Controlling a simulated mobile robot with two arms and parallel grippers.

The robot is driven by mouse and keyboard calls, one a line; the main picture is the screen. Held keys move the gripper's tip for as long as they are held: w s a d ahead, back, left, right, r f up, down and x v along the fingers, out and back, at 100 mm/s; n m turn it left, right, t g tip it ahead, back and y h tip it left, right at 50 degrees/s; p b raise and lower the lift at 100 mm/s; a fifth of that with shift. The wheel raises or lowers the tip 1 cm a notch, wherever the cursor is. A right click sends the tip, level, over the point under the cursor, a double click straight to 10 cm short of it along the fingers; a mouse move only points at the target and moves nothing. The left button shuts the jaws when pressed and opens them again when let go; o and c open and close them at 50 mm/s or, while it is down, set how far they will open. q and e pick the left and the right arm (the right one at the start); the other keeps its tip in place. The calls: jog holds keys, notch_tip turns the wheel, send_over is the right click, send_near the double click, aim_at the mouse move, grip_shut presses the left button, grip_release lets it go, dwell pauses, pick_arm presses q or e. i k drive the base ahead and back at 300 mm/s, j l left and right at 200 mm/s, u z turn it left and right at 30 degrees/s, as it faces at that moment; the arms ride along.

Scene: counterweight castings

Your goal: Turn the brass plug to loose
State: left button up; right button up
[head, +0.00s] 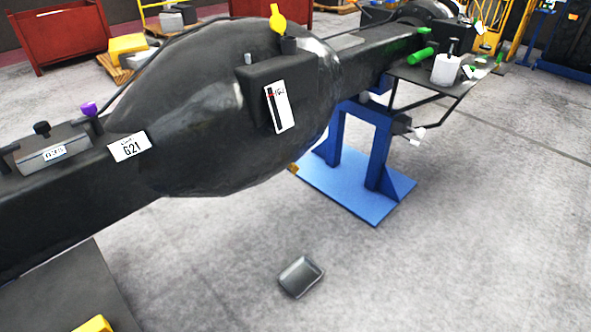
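No plug that I can clearly tell as brass shows in the head view. A large dark casting (190,130) with a rounded, bulging middle and long beam ends crosses the view. On its top stands a yellow knob or lever (278,19) above a short dark post (288,46); I cannot tell whether it is the plug. A dark box (250,88) on its side carries a white tag with a black and red mark (279,108). A label reading 621 (128,146) sits on the left beam. Neither of my grippers is in view.
A blue stand (340,178) supports the beam. A grey tray (301,276) lies on the floor. A purple knob (89,108) stands at left. The floor at front right is clear.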

aim_at(294, 169)
jog(key=i+l+u, duration=0.1)
jog(key=i+l, duration=0.15)
jog(key=i+l+u, duration=0.15)
jog(key=l, duration=0.25)
jog(key=i+l+u, duration=0.1)
jog(key=i+l, duration=0.2)
jog(key=i+l+u, duration=0.1)
jog(key=l, duration=0.4)
jog(key=i+l+u, duration=0.15)
jog(key=i+l, duration=0.15)
jog(key=l, duration=0.1)
